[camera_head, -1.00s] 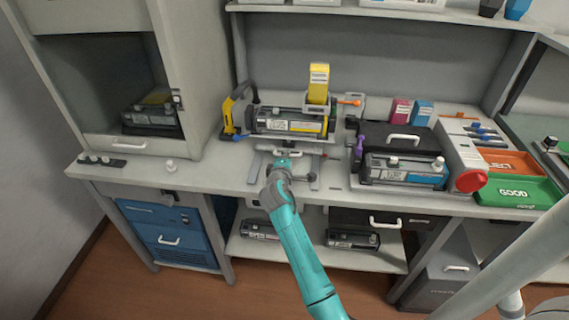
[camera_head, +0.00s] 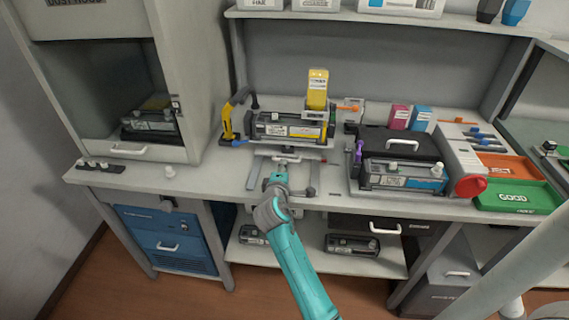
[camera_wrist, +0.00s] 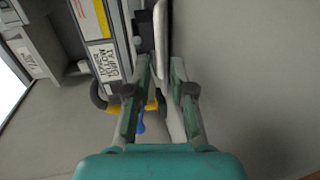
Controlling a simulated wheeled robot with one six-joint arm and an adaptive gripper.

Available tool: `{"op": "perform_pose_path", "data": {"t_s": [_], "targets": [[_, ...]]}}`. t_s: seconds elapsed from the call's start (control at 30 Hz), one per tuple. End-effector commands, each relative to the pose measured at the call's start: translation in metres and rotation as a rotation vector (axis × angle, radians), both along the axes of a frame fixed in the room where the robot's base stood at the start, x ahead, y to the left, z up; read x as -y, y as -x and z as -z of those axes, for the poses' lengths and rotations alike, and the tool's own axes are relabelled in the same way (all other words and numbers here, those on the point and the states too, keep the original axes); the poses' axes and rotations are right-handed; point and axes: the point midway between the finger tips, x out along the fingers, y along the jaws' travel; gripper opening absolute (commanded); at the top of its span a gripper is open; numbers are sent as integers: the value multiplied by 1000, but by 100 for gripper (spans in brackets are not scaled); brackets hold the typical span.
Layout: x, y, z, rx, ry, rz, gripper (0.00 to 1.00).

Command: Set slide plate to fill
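The slide plate (camera_head: 318,146) is a pale plate on the station at the bench's middle, with a dark cartridge (camera_head: 270,130) lying on it. A pale bar handle (camera_head: 288,159) runs along its front; it also shows as an upright bar in the wrist view (camera_wrist: 160,32). My gripper (camera_head: 280,164) is at this handle, in front of the plate. In the wrist view, the fingers (camera_wrist: 161,72) stand apart on either side of the handle's line, with gaps visible. Contact with the handle is not clear. A yellow toner bottle (camera_head: 317,90) stands above the cartridge's right part.
A yellow-and-black curved arm (camera_head: 236,112) stands left of the cartridge, and an orange-tipped knob (camera_head: 349,108) at right. A black case with a blue-labelled cartridge (camera_head: 405,176) flanks the station on the right. Bench space (camera_head: 205,178) to the left is mostly clear.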

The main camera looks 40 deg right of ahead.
Motion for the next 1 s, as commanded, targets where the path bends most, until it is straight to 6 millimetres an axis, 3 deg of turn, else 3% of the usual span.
{"op": "perform_pose_path", "data": {"t_s": [0.2,0.4,1.0], "targets": [[-32,25,-9,1,1,-2,23],[-49,38,-13,-1,0,-1,23],[-52,41,-14,0,0,1,23]]}}
